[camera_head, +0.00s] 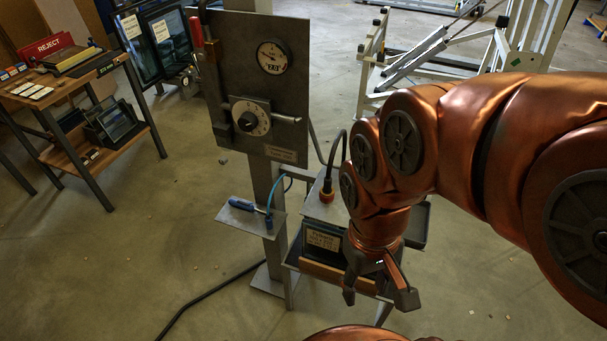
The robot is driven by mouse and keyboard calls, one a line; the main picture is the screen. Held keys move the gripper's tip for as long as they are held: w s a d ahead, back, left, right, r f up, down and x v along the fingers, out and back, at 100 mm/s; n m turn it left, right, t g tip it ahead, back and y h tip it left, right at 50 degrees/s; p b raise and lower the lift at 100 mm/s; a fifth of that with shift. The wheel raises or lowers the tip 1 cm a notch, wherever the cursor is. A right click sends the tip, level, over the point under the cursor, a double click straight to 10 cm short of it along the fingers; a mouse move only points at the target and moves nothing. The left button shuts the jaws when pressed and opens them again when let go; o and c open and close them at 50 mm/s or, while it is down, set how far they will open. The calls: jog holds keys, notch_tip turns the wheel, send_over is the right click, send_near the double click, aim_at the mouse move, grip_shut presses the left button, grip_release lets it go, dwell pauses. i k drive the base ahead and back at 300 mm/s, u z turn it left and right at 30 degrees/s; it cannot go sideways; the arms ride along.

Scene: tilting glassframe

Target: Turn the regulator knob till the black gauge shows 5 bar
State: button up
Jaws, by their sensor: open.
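A small shelf (252,222) on the post holds a blue-handled screwdriver (242,205). A box with a label plate (323,241) stands behind my gripper. A wooden-topped table (60,92) with a red REJECT sign (47,46) is at left. A white frame (520,45) stands at back right. A black cable (200,298) crosses the floor.

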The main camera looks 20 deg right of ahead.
aim_at(248, 123)
jog(key=k, duration=1.3)
jog(key=u, duration=0.65)
jog(key=i, duration=0.8)
jog(key=u, duration=0.95)
jog(key=i, duration=0.3)
